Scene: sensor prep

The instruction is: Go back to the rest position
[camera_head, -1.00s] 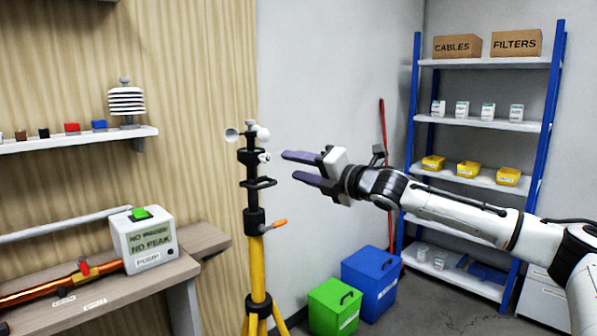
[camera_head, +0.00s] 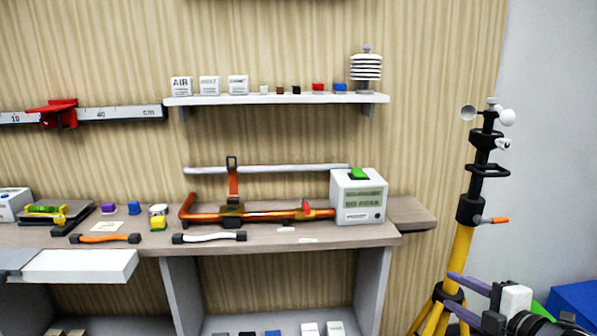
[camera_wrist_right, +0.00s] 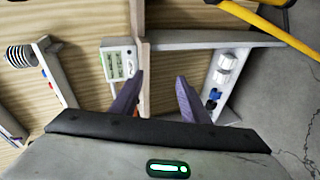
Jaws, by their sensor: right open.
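My right gripper (camera_head: 468,297) is low at the right edge of the head view, in front of the yellow tripod's legs. Its two purple fingers are apart with nothing between them. In the right wrist view the open fingers (camera_wrist_right: 155,100) show against the bench end, with bare space between the tips. The yellow tripod mast (camera_head: 461,243) stands upright, with a black upper part, white cups and an orange handle. I cannot tell whether the gripper touches the tripod; it overlaps it in the picture. My left gripper is not in view.
The workbench (camera_head: 290,236) carries a white box with a green button (camera_head: 358,196), an orange tube (camera_head: 270,214) and handles. A shelf (camera_head: 275,99) above holds small blocks and a white louvred sensor (camera_head: 366,68). A blue bin (camera_head: 577,303) stands at the lower right.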

